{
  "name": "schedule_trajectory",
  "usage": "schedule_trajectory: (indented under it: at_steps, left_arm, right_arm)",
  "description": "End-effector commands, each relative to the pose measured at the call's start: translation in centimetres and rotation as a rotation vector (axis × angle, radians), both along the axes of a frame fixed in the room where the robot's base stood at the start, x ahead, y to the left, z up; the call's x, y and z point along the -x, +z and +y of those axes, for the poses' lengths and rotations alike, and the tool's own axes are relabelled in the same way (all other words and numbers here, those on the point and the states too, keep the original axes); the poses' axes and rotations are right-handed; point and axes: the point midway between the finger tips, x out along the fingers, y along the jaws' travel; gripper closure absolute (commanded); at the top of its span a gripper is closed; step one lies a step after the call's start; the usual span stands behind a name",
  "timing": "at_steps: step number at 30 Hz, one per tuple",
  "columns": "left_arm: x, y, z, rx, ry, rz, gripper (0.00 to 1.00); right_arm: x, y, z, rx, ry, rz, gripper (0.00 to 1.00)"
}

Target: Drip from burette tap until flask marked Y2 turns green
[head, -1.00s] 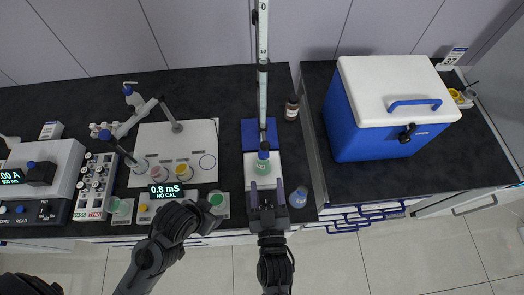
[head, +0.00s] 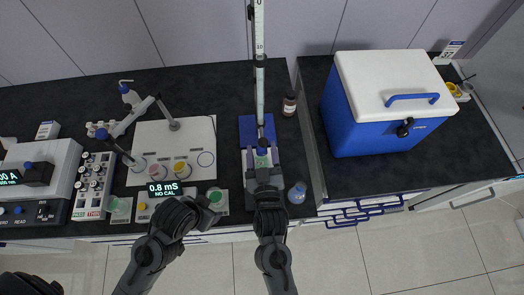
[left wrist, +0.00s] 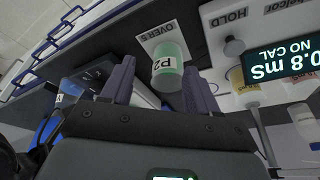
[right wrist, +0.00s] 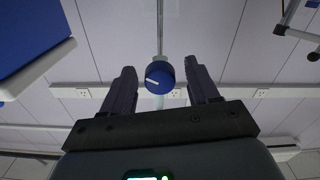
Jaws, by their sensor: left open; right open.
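The burette (head: 260,85) stands upright above its blue stand base (head: 248,130). Its round blue tap (right wrist: 160,77), with a white mark on its face, shows between the spread fingers of my right gripper (right wrist: 163,88); they do not appear to touch it. In the head view the right gripper (head: 264,172) covers much of the flask (head: 264,160) under the burette. A greenish patch of the flask shows, but its label is not readable there. My left gripper (left wrist: 158,88) is open and empty, near a green-filled jar marked P2 (left wrist: 168,68).
The conductivity display (head: 164,189) reads 0.8 mS, NO CAL. Several coloured jars stand on the white board (head: 195,135). A blue bottle (head: 298,192) stands right of my right gripper, a brown bottle (head: 290,104) behind it.

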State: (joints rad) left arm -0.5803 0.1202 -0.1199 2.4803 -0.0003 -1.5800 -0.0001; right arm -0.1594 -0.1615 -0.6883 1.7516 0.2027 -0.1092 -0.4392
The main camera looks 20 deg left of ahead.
Motion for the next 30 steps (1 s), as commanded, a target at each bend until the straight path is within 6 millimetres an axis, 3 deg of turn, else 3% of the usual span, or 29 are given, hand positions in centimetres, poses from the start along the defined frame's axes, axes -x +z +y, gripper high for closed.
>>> schedule_trajectory:
  at_steps: [2,13,22,30]
  left_arm:
    - [0.0,0.0,0.0,0.0,0.0,0.0,0.4]
    - [0.0,0.0,0.0,0.0,0.0,0.0,0.4]
    - [0.0,2.1,0.0,0.0,0.0,0.0,0.4]
    - [0.0,2.0,0.0,0.0,0.0,0.0,0.4]
  right_arm:
    - [0.0,0.0,0.0,0.0,0.0,0.0,0.42]
    - [0.0,0.0,0.0,0.0,0.0,0.0,0.96]
    - [0.0,0.3,0.1,0.096,0.002,-0.046,0.96]
    - [0.0,-0.1,0.0,0.113,0.0,-0.056,0.96]
